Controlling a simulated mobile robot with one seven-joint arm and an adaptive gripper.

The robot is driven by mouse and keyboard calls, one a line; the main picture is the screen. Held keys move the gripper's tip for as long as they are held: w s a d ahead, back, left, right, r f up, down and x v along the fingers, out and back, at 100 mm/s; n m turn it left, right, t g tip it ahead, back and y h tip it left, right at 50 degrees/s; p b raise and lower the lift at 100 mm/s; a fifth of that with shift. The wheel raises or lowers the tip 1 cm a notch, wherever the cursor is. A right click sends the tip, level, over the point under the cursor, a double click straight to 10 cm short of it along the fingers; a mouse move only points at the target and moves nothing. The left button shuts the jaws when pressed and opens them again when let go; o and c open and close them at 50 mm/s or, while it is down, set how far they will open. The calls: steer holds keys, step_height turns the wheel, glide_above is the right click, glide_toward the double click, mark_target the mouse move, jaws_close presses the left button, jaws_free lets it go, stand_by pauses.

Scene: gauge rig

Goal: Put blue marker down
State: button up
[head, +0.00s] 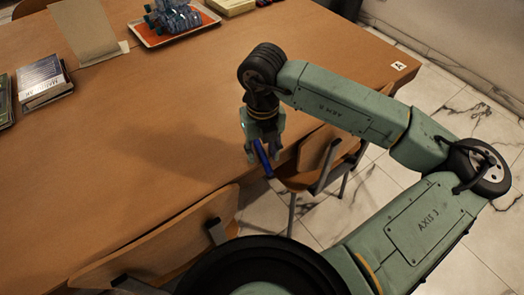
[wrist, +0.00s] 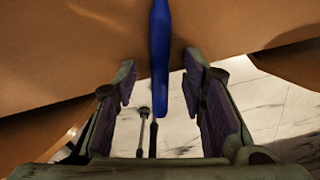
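The blue marker (head: 262,158) shows at my gripper, by the near edge of the wooden table (head: 150,150). In the wrist view the marker (wrist: 160,55) runs down between my two fingers, with a visible gap on each side. Its lower end shows against the floor, past the table edge. My gripper (head: 264,148) is open, pointing down; its fingers also stand apart in the wrist view (wrist: 160,78). I cannot tell whether the marker rests on the tabletop.
A chair (head: 318,160) stands right by the gripper at the table edge, and another chair (head: 165,240) is nearer. The table's middle is clear.

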mark_target(265, 157)
steer(key=shift+c, duration=0.3)
jaws_close()
stand_by(0.3)
steer(key=shift+r+b, duration=0.35)
steer(key=shift+r, duration=0.15)
steer(key=shift+s+d+r+b, duration=0.2)
steer(key=shift+r+b, duration=0.2)
steer(key=shift+r, duration=0.2)
steer(key=shift+s+d+r+b, duration=0.2)
steer(key=shift+r+b, duration=0.15)
steer(key=shift+r, duration=0.2)
steer(key=s+d+r+b, duration=0.1)
steer(key=s+d+b, duration=0.3)
steer(key=s+d, duration=0.4)
steer(key=s, duration=0.4)
steer(key=shift+s+d+r, duration=0.15)
steer(key=shift+d+r, duration=0.1)
steer(key=shift+r, duration=0.1)
